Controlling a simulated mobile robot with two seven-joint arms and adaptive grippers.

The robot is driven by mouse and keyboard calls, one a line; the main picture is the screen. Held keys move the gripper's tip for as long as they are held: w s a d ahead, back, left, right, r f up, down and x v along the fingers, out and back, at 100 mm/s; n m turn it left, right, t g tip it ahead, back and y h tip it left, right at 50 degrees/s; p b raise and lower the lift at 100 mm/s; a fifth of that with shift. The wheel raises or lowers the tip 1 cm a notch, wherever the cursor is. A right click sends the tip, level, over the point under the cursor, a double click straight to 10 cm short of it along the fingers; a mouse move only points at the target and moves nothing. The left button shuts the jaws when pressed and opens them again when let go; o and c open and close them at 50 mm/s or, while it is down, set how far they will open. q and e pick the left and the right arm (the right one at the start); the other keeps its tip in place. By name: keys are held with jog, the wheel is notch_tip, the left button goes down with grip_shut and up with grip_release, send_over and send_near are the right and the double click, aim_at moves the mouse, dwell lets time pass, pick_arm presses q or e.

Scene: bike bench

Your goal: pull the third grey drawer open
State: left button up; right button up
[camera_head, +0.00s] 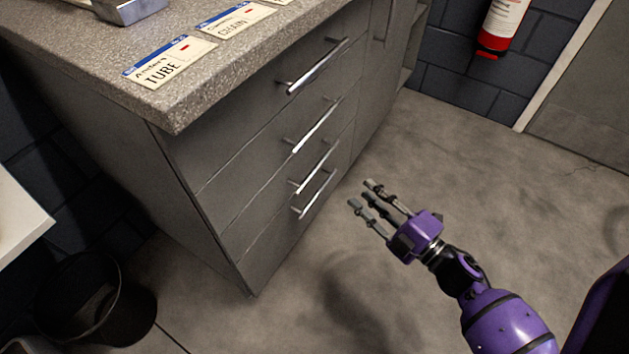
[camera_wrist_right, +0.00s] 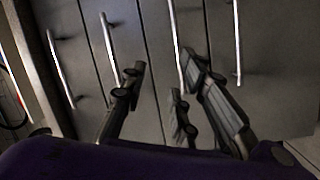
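The grey drawer unit (camera_head: 215,165) stands under the speckled worktop with its drawers stacked and looking shut. The third grey drawer (camera_head: 260,217) has a slim silver bar handle (camera_head: 314,168), between the second handle above and the lowest one below. In the right wrist view the drawers look turned sideways, and the third handle (camera_wrist_right: 178,45) runs upward beyond the fingers. My right gripper (camera_head: 362,194) is open and empty, in front of the lower drawers and apart from the handles in the head view. Its spread dark fingers (camera_wrist_right: 160,78) show in the wrist view. My left gripper is out of view.
The top handle (camera_head: 318,65), second handle (camera_head: 316,125) and lowest handle (camera_head: 313,195) are close neighbours. Labels lie on the worktop (camera_head: 185,100). A dark bin (camera_head: 120,315) stands at the lower left. The concrete floor (camera_head: 500,170) before the drawers is clear.

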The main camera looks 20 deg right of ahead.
aim_at(319, 164)
jog(key=w+a+f+n+y+b, duration=0.1)
jog(key=w+a+n+y+b, duration=0.1)
jog(key=w+b, duration=0.1)
jog(key=w+a+f+n+y+b, duration=0.1)
jog(key=w+a+n+y+b, duration=0.1)
jog(key=w, duration=0.4)
jog(key=w+a+f+n+g+y+b, duration=0.1)
jog(key=w+a+n+b, duration=0.2)
jog(key=w+n+b, duration=0.1)
jog(key=shift+w+y+b, duration=0.4)
jog(key=shift+w+b, duration=0.3)
jog(key=shift+b, duration=0.2)
jog(key=shift+r, duration=0.1)
jog(key=shift+c, duration=0.5)
jog(key=c, duration=0.6)
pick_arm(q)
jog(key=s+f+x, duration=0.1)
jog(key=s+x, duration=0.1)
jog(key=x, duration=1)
pick_arm(e)
grip_shut()
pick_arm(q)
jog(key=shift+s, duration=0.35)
